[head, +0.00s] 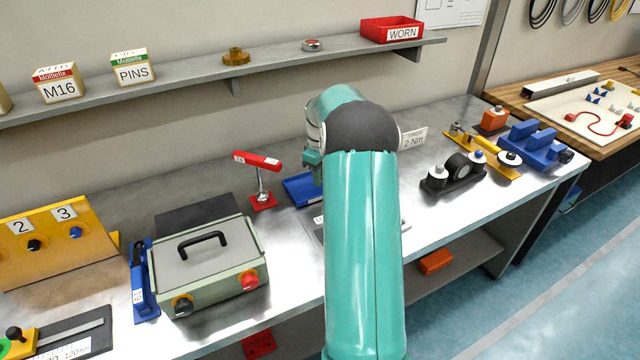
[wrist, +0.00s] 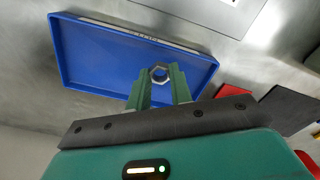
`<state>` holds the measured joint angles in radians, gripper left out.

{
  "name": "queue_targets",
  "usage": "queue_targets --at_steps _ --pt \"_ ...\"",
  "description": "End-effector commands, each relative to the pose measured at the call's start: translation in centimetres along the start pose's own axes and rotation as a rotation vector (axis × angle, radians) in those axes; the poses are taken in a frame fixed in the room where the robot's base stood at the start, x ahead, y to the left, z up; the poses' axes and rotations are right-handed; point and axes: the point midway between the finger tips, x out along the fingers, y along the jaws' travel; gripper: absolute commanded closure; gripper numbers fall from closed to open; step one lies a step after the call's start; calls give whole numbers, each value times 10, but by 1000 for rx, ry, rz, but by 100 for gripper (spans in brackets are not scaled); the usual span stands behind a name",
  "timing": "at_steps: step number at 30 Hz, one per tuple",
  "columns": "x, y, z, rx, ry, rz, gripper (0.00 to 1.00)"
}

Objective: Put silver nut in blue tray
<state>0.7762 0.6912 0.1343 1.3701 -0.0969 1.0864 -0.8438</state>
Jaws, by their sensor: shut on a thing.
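The silver nut (wrist: 159,74) is a small grey hexagonal ring between the fingertips of my gripper (wrist: 160,86) in the wrist view. My gripper is shut on it. The blue tray (wrist: 90,60) lies behind the nut in that view, so the nut is in front of the tray's floor. I cannot tell how high the nut is above the floor. In the head view the blue tray (head: 300,190) shows only in part, left of my arm. My arm hides the rest of it, and the nut is not visible there.
A red lever on a stand (head: 262,180) stands just left of the tray. A green box with a black handle (head: 208,262) is nearer at left. A black holder with rollers (head: 453,178) is to the right. A shelf (head: 280,68) runs along the wall above.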

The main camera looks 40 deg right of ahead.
Motion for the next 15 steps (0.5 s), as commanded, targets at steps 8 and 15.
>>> queue_targets --at_steps 8,15 --pt "33 3 -4 0 -1 -3 99" --pt "37 4 -4 -1 1 0 99"
